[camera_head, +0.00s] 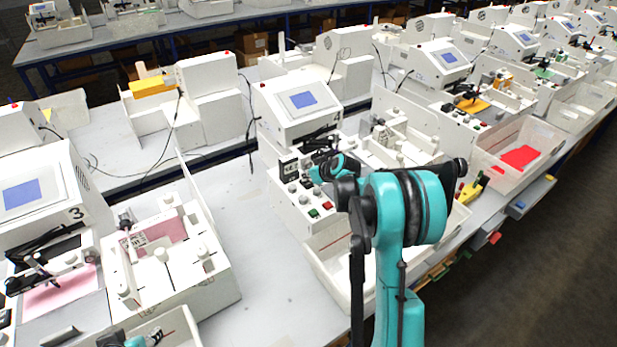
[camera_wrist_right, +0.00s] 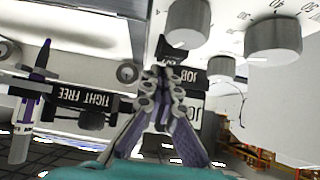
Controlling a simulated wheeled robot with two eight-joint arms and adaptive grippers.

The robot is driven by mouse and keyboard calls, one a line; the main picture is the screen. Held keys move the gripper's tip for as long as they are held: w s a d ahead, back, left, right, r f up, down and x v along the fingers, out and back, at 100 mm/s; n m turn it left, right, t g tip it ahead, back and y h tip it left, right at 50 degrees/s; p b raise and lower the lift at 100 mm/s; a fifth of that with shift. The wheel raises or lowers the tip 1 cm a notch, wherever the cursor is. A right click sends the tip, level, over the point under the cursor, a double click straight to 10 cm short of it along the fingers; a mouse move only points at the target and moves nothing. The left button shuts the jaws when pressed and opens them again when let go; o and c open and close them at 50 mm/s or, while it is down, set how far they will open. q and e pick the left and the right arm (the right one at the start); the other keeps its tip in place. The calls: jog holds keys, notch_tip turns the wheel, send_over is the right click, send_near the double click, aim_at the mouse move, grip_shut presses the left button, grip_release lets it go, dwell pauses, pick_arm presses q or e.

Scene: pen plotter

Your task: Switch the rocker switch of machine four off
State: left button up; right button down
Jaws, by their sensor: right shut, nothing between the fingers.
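Machine four (camera_head: 283,128), a white plotter with a blue screen and a "4" on its side, stands in the middle of the head view. Its front panel (camera_head: 299,208) carries grey knobs, a green and a red button, and black parts near the top. My right gripper (camera_head: 318,168) is at the upper part of this panel. In the wrist view the right gripper (camera_wrist_right: 168,68) is shut and empty, its tips close to a small black part (camera_wrist_right: 172,48) beside the "JOB" labels. Whether they touch, and the rocker's position, I cannot tell. A bit of my left gripper (camera_head: 134,341) shows at the bottom edge.
Grey knobs (camera_wrist_right: 273,40) stick out close to the right fingers. A pen holder (camera_wrist_right: 62,97) marked "TIGHT FREE" is at left in the wrist view. Machine three (camera_head: 40,190) stands at left. Bare table (camera_head: 262,270) lies between the machines.

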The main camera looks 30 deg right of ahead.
jog(key=shift+w+r, duration=0.1)
jog(key=shift+w, duration=0.05)
jog(key=v, duration=1.2)
dwell(0.4)
jog(key=s+a+g+b, duration=0.2)
jog(key=s+a+b, duration=0.1)
jog(key=s+a, duration=1.2)
pick_arm(q)
notch_tip(320, 180, down, 5)
jog(key=shift+r+b, duration=0.2)
jog(key=shift+b, duration=0.6)
pick_arm(e)
jog(key=s+a+f, duration=0.2)
jog(key=s, duration=0.5)
jog(key=s+a+f+m+h, duration=0.1)
jog(key=s+a+f, duration=0.1)
jog(key=s, duration=0.4)
jog(key=shift+s+a+f+m+g, duration=0.3)
jog(key=shift+s+f+g, duration=0.1)
jog(key=shift+f, duration=0.35)
pick_arm(q)
jog(key=shift+o, duration=0.5)
